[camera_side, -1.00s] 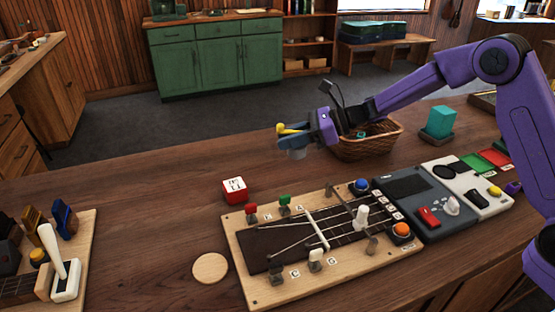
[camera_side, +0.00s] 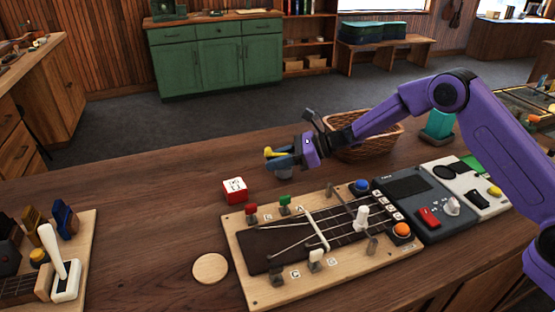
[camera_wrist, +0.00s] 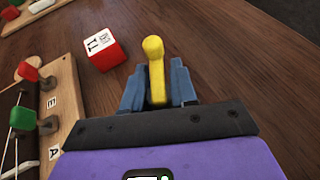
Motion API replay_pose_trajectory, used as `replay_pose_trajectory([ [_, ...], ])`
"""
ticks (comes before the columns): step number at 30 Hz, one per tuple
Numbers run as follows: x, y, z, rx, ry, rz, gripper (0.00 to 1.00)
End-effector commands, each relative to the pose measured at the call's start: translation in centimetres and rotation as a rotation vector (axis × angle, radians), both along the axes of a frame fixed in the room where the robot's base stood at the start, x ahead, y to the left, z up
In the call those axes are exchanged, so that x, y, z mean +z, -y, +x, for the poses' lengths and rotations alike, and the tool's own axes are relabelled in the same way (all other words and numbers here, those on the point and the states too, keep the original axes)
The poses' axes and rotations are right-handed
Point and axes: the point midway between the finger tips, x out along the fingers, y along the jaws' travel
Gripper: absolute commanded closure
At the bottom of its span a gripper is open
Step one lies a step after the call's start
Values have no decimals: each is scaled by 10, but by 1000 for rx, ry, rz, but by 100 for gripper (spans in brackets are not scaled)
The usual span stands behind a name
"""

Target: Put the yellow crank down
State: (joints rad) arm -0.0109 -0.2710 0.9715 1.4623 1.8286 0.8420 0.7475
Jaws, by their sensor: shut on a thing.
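The yellow crank (camera_side: 275,154) is held between the blue fingers of my gripper (camera_side: 283,163). In the wrist view the yellow crank (camera_wrist: 155,68) sticks out beyond the fingertips, and my gripper (camera_wrist: 158,88) is shut on it. In the side view the gripper is low, behind the fretboard panel and to the right of the red cube. Whether the crank touches the table cannot be told. The crank's lower part is hidden by the fingers.
A red cube (camera_side: 235,190) stands close by on the wooden table (camera_side: 130,205). The fretboard panel (camera_side: 238,281) with pegs is in front. A wicker basket (camera_side: 385,149) stands behind the gripper. A round wooden disc (camera_side: 210,268) lies at the front. The table left of the cube is clear.

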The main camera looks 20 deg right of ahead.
Motion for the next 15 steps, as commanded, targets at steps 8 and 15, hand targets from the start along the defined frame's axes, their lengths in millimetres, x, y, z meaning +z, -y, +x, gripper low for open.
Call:
replay_pose_trajectory([
  [8, -2, 0, 0, 0, 0, 1, 60],
  [15, -2, 0, 0, 0, -1, 0, 47],
])
